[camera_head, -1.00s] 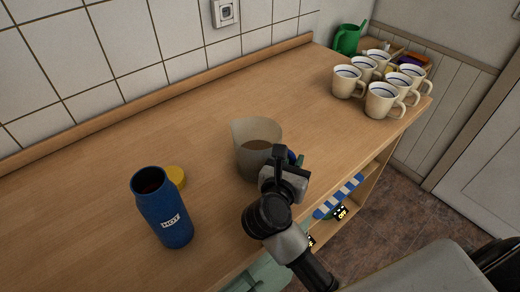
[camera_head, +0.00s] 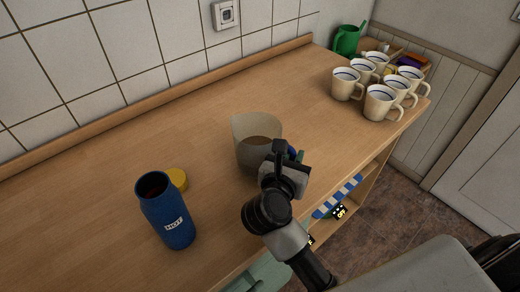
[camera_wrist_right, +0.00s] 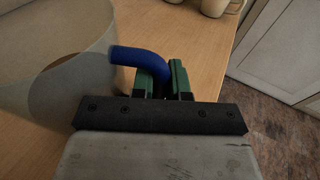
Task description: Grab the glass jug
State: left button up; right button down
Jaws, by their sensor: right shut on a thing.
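The glass jug (camera_head: 257,136) is a hazy, see-through vessel with brown liquid in its lower part. It is at the middle of the wooden counter, upright or nearly so. Its blue handle faces my right gripper (camera_head: 296,158). In the right wrist view the jug (camera_wrist_right: 62,60) fills the upper left, and its curved blue handle (camera_wrist_right: 135,57) runs between the green finger pads of the gripper (camera_wrist_right: 162,80). The gripper is shut on this handle. I cannot tell whether the jug's base touches the counter. My left gripper is not in view.
Several cream mugs (camera_head: 380,102) and a green watering can (camera_head: 346,40) are at the far right. The tiled wall (camera_head: 120,50) bounds the back. The counter (camera_head: 180,120) is clear around the jug.

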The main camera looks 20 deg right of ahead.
jog(key=shift+r+p, duration=0.8)
jog(key=shift+r, duration=0.5)
jog(key=shift+f, duration=0.1)
